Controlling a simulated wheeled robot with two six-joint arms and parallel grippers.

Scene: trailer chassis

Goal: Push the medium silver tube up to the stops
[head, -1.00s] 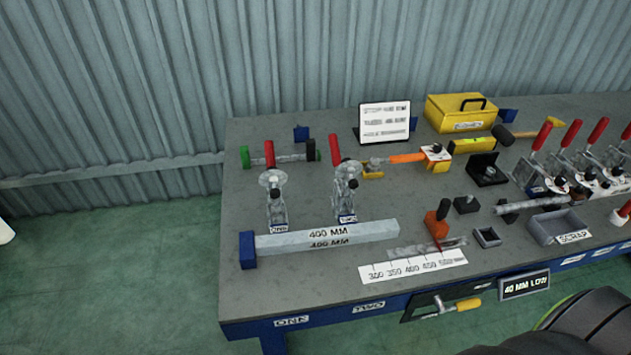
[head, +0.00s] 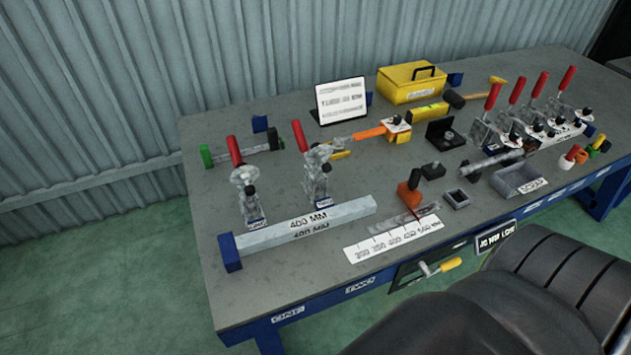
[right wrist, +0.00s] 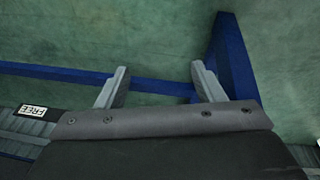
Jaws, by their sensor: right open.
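A pale silver square tube (head: 305,223) marked 400 MM lies along the front left of the bench, its left end against a blue block (head: 230,252). A shorter grey tube (head: 403,222) lies behind the printed scale, and another silver tube (head: 487,164) lies farther right. I cannot tell for sure which is the medium one. Two toggle clamps (head: 248,198) (head: 316,178) with red handles stand behind the 400 MM tube. My right gripper (right wrist: 159,66) is open and empty over the floor beside a blue frame. My left gripper is not in view.
Bare surface lies left of the clamps.

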